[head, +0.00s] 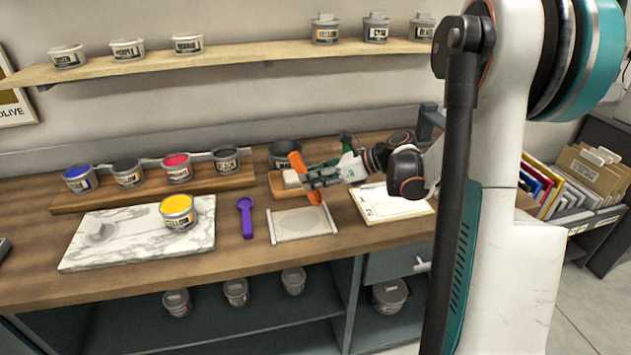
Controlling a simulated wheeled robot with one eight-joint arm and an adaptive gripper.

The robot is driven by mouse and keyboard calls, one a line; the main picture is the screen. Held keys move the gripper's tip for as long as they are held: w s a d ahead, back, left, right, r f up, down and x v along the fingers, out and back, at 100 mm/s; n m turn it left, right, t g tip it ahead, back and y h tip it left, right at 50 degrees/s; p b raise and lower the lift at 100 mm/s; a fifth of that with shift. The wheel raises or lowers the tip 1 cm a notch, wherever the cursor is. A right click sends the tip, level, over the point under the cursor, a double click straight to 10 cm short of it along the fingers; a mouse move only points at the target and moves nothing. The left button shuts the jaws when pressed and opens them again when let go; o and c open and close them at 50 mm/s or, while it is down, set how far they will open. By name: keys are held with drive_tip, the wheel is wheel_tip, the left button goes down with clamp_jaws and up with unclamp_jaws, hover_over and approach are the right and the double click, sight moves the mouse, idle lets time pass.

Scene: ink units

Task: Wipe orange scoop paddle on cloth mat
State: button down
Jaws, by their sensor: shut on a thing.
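An orange scoop (298,164) is held in my gripper (312,180), which is shut on it. The scoop is tilted, its upper part showing above the fingers. An orange part (319,222) also shows lower down, at the right edge of the cloth mat; the fingers hide the stretch between. The cloth mat (297,224) is a pale rectangle with light side bars, lying flat near the front of the wooden counter. My gripper is above and behind the mat's right side. I cannot tell whether the lower orange part touches the mat.
A purple scoop (246,217) lies left of the mat. A yellow ink tub (177,211) stands on a marble slab (120,246). Several ink tubs stand on a wooden riser (150,189) behind. A clipboard (388,204) lies to the right. A dark pot (285,153) stands behind my gripper.

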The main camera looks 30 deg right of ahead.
drive_tip(key=shift+r+p, duration=0.6)
drive_tip(key=shift+r, duration=0.6)
